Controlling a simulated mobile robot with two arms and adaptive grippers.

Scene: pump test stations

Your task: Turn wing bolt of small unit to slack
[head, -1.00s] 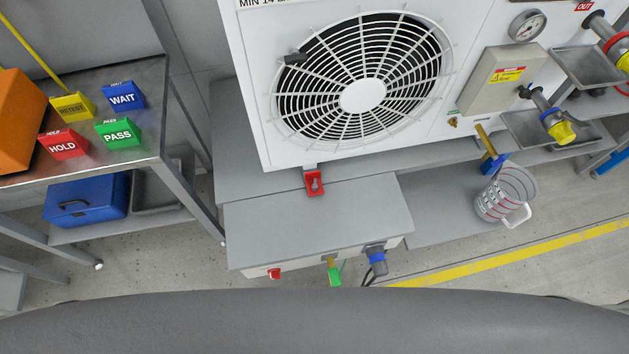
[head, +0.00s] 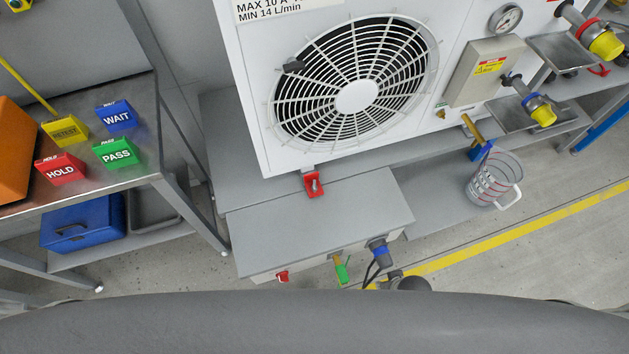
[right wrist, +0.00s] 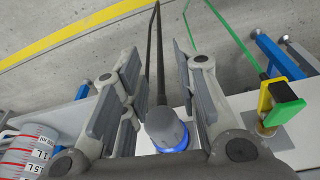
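The white fan unit (head: 250,125) stands on a grey bench in the head view. A red bracket with a small light fitting (head: 314,184) sits at its front foot; I cannot tell if this is the wing bolt. A grey box (head: 320,215) in front carries a small red knob (head: 282,277), a green-and-yellow clamp (head: 342,270) and a blue-grey plug (head: 378,250). My right gripper (right wrist: 158,65) is open. The plug (right wrist: 167,130) and its dark cables show between its fingers, with no clear contact. Part of my right arm shows near the plug in the head view.
A measuring jug (head: 494,180) stands right of the box and shows in the wrist view (right wrist: 28,148). A brass-and-blue valve (head: 476,140) is beside it. Yellow-capped fittings (head: 542,112) are at right. A side table (head: 110,175) with signs stands left.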

